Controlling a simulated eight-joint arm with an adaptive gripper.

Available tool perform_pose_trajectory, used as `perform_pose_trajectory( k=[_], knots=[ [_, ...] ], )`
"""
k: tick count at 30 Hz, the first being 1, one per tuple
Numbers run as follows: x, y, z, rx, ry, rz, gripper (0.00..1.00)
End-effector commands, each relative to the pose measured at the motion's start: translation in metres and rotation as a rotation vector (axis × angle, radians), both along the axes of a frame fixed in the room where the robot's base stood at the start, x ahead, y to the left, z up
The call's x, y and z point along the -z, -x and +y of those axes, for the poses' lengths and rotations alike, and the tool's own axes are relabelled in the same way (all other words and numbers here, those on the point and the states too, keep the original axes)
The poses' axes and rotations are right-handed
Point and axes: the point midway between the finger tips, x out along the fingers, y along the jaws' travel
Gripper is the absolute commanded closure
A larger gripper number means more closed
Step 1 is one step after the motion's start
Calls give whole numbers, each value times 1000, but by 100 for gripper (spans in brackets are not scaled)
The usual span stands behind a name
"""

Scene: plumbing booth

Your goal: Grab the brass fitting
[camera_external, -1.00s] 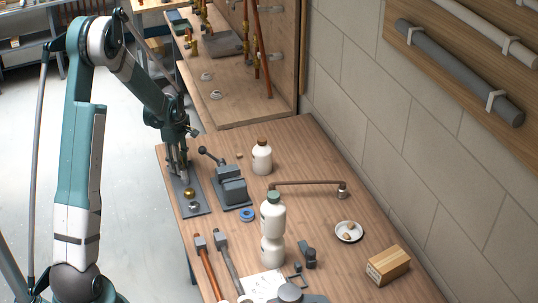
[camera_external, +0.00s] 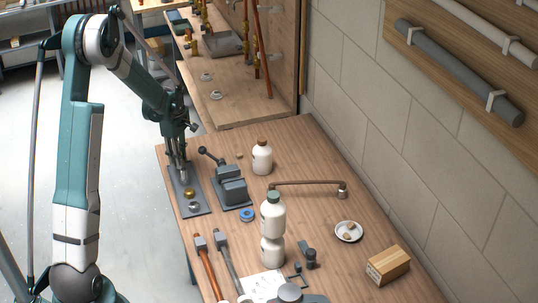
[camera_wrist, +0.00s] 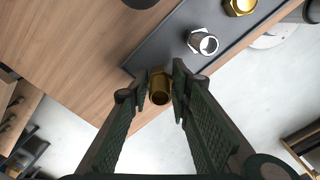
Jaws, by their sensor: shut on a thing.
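In the wrist view, a brass fitting (camera_wrist: 160,87) with a hollow open end sits between the tips of my gripper (camera_wrist: 159,82). The two ribbed dark fingers are closed on its sides. In the external view, my gripper (camera_external: 178,168) points down over the far end of the dark grey tray (camera_external: 196,188); the held fitting is hard to make out there. A second brass fitting (camera_wrist: 240,6) and a silver fitting (camera_wrist: 203,42) lie on the tray, apart from the fingers.
A grey vise (camera_external: 232,186) stands just right of the tray. White bottles (camera_external: 262,158), a blue tape roll (camera_external: 247,215) and long-handled tools (camera_external: 208,268) are on the wooden bench. The bench's left edge runs close beside the tray, with open floor beyond.

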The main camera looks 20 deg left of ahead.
Motion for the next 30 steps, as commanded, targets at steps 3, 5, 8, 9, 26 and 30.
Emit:
perform_pose_trajectory(
  k=[3,5,8,9,26,30],
  knots=[
    [-18,0,0,0,0,0,93],
    [-26,0,0,0,0,0,93],
    [-40,0,0,0,0,0,93],
    [-45,0,0,0,0,0,93],
    [-75,0,0,0,0,0,93],
    [-74,0,0,0,0,0,93]
  ],
)
